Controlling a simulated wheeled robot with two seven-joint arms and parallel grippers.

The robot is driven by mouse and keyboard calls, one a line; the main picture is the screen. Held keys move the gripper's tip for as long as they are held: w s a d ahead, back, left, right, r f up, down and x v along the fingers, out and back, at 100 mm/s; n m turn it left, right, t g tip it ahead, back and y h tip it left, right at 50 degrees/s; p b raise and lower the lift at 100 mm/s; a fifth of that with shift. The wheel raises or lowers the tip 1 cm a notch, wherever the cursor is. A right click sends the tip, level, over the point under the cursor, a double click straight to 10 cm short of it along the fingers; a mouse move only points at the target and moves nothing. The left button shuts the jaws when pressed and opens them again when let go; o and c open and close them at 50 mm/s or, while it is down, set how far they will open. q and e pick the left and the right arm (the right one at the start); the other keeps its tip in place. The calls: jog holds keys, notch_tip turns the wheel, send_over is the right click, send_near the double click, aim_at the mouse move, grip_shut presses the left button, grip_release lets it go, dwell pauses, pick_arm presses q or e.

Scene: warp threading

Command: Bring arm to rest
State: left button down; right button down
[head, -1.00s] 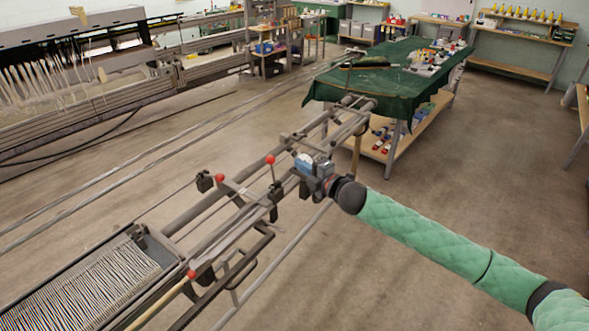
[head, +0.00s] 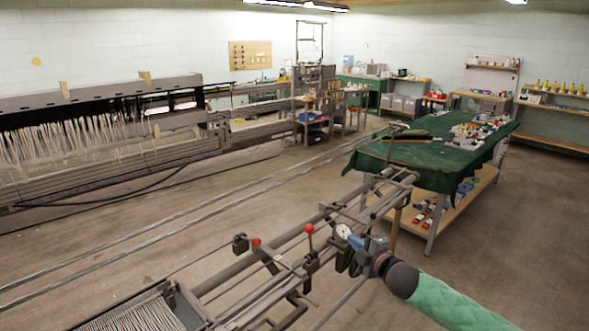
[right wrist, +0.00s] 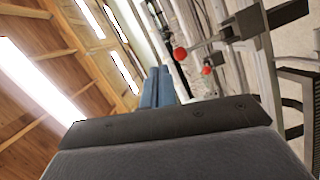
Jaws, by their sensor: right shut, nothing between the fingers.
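My right arm, in a green quilted sleeve (head: 455,304), comes in from the lower right of the head view. Its gripper (head: 345,236) is at the metal rail frame (head: 330,215), near a lever with a red knob (head: 309,228). Whether it touches the frame cannot be told. In the right wrist view the blue fingers (right wrist: 157,88) are together and empty, with ceiling behind them on the left. Two red knobs (right wrist: 180,53) and frame bars show to their right. My left gripper is in neither view.
A green-draped table (head: 400,155) with tools and small items stands beyond the rail frame. A long loom with white threads (head: 70,140) runs along the left. A rack of white threads (head: 140,315) is at the lower left. Bare floor (head: 530,235) lies at the right.

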jog(key=w+d+f+m+g+h, duration=0.1)
jog(key=w+d+f+m+h, duration=0.7)
jog(key=d+f, duration=0.45)
jog(key=s+f+m+g, duration=0.3)
jog(key=s+f, duration=0.2)
jog(key=f, duration=0.8)
jog(key=s+f+m+g, duration=0.25)
jog(key=s+f, duration=0.25)
jog(key=f, duration=0.9)
jog(key=s+a+f+m+g, duration=0.2)
jog(key=s+a+f, duration=0.1)
jog(key=s+f, duration=0.8)
jog(key=s+a+f+m+g, duration=0.2)
jog(key=s+f, duration=0.8)
jog(key=s+a+f+g, duration=0.1)
jog(key=s+a+f, duration=0.2)
jog(key=s, duration=0.7)
jog(key=s+a+f+g, duration=0.1)
jog(key=s+a+f, duration=0.2)
jog(key=s, duration=0.6)
jog(key=s+a+f+g+y, duration=0.1)
jog(key=s+a+f, duration=0.3)
jog(key=s, duration=0.6)
jog(key=shift+s+f+m, duration=0.3)
jog(key=shift+f+m, duration=0.05)
jog(key=shift+f, duration=0.35)
